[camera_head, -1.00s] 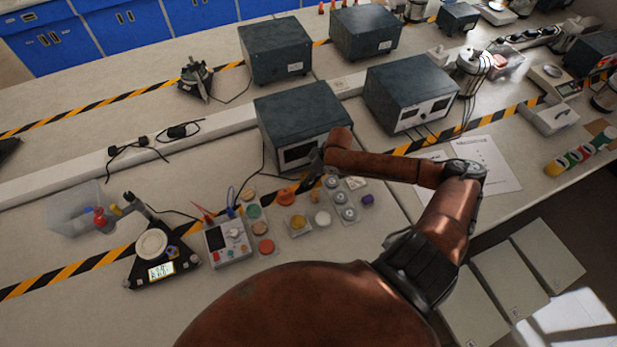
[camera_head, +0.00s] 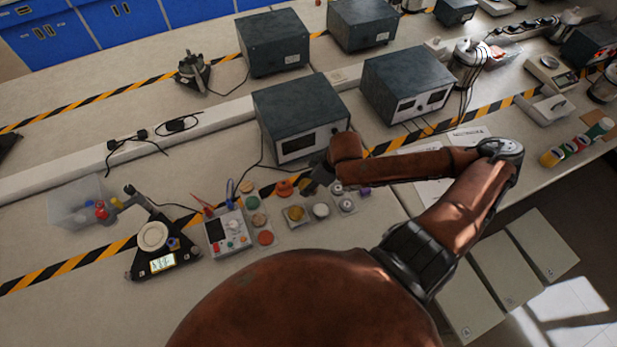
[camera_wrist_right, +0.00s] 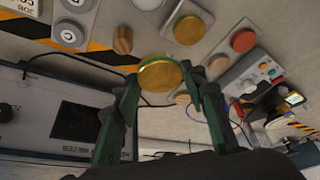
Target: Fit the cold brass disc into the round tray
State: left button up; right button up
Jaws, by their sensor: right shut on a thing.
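In the right wrist view, my right gripper (camera_wrist_right: 160,88) is shut on a brass disc (camera_wrist_right: 160,74), held between its two green fingertips. In the head view, the right gripper (camera_head: 312,184) is small and dark above the rows of discs, and the held disc cannot be made out. A second brass-coloured disc (camera_wrist_right: 188,28) sits in a pale tray (camera_wrist_right: 208,12); it also shows in the head view (camera_head: 295,213), beside a white disc (camera_head: 320,210). I cannot tell which holder is the round tray. My left gripper is not in view.
A tray with grey discs (camera_head: 346,204) is partly hidden by my right arm. Green and orange discs (camera_head: 265,238) stand left, by a control box (camera_head: 227,232) and a scale (camera_head: 153,236). A dark instrument (camera_head: 298,115) stands behind the gripper.

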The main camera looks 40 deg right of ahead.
jog(key=w+a+r+m+h, duration=0.1)
jog(key=w+a+r+m, duration=0.1)
jog(key=w+a+r, duration=0.45)
jog(key=w+a+r+m, duration=0.2)
jog(key=w+a+r, duration=0.1)
jog(key=w+a, duration=0.6)
jog(key=n+g+y+p, duration=0.2)
jog(key=n+y+p, duration=0.15)
jog(key=n, duration=0.95)
send_near(151, 237)
jog(key=shift+w+a+r, duration=0.35)
jog(key=shift+w+a, duration=0.4)
jog(key=shift+w, duration=0.05)
jog(key=shift+a+f+g, duration=0.25)
jog(key=shift+a+g, duration=0.05)
jog(key=shift+a, duration=0.2)
notch_tip(151, 237, down, 5)
jog(key=b, duration=0.4)
jog(key=shift+r, duration=0.1)
jog(key=shift+r+p, duration=0.1)
jog(key=shift+p, duration=0.2)
jog(key=shift+f, duration=0.55)
